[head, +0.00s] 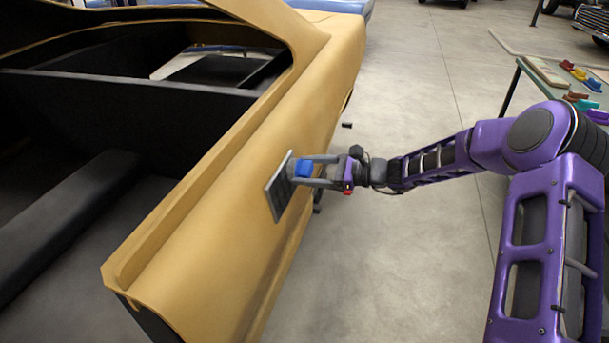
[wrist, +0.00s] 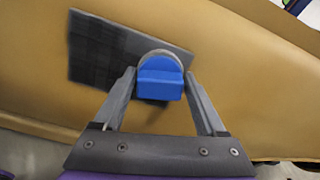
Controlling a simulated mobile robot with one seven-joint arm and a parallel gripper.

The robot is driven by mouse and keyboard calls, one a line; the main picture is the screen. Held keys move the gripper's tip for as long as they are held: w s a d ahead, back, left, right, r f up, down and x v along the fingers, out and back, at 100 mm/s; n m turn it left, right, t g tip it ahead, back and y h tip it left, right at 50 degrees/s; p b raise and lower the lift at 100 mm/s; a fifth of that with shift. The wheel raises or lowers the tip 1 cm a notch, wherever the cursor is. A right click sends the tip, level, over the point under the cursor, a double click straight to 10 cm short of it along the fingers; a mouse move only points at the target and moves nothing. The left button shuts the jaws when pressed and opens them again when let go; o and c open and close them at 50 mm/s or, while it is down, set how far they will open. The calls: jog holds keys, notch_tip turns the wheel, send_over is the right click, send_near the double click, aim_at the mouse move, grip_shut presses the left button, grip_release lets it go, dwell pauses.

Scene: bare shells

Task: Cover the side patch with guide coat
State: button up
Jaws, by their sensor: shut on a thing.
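The side patch (head: 279,193) is a dark grey rectangle on the tan flank of the car shell. In the wrist view the patch (wrist: 105,50) shows uneven, block-like darker and lighter grey areas. My gripper (head: 301,170) is shut on a blue-handled applicator (wrist: 160,85) with a rounded grey pad behind the handle. The applicator is at the right part of the patch in the wrist view and hides some of it. I cannot tell whether the pad touches the surface.
The tan car shell (head: 225,150) fills the left, with an open dark interior. A table (head: 550,92) at the right holds several coloured items and a flat beige block (head: 546,72). The concrete floor (head: 400,270) between car and table is clear.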

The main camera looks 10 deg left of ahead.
aim_at(311, 161)
jog(key=shift+w+d, duration=0.1)
jog(key=shift+w, duration=1.85)
jog(key=shift+s, duration=1.55)
jog(key=s+a, duration=0.1)
jog(key=s, duration=1.2)
jog(key=shift+s+a, duration=0.3)
jog(key=shift+s, duration=0.05)
jog(key=shift+d, duration=0.1)
jog(key=shift+s+d+r+p, duration=0.15)
jog(key=shift+d+p, duration=0.3)
jog(key=shift+d, duration=0.5)
jog(key=shift+d+r+p, duration=0.2)
jog(key=shift+d+p, duration=0.25)
jog(key=shift+d, duration=0.5)
jog(key=shift+s+d+r+p, duration=0.15)
jog(key=shift+d+p, duration=0.3)
jog(key=shift+d, duration=0.5)
